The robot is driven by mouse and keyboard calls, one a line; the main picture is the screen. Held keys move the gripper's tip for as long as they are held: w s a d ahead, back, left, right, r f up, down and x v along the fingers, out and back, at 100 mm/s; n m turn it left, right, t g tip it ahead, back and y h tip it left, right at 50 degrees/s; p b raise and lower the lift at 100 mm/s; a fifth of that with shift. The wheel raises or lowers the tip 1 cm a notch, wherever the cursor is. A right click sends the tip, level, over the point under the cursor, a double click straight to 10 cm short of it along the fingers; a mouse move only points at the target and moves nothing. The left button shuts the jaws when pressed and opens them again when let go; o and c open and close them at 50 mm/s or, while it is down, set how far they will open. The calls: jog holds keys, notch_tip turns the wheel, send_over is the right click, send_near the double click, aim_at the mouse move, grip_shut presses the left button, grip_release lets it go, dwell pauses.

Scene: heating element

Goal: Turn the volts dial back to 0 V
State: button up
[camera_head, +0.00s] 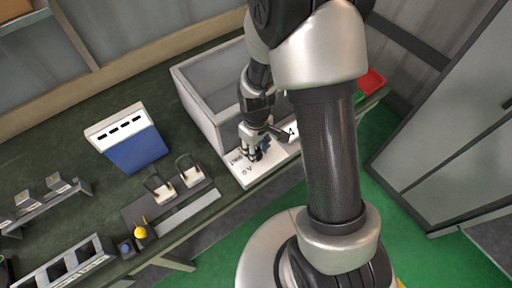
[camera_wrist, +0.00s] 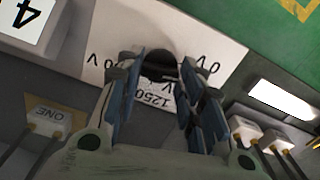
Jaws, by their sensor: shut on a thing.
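The volts dial (camera_wrist: 160,71) is a dark round knob on a white panel (camera_wrist: 208,46), seen at the top middle of the wrist view. Upside-down print reading "0 V" and "1250 V" lies around it. My gripper (camera_wrist: 160,78) has its blue-padded fingers on either side of the knob, shut on it. In the head view my gripper (camera_head: 256,152) reaches down onto the white panel (camera_head: 245,178) at the bench's front edge. The fingers hide the knob there. Which mark the dial points at cannot be told.
A grey open bin (camera_head: 195,100) stands behind the panel. Left of it are a blue-and-white box (camera_head: 135,150), two looped holders (camera_head: 190,175) and metal racks (camera_head: 55,195). A label marked "4" (camera_wrist: 28,20) is beside the panel. Green floor lies in front.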

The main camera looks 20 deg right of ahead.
jog(key=shift+n, duration=1.9)
jog(key=o, duration=1.1)
jog(key=shift+c, duration=0.2)
notch_tip(320, 180, up, 12)
jog(key=shift+r, duration=0.1)
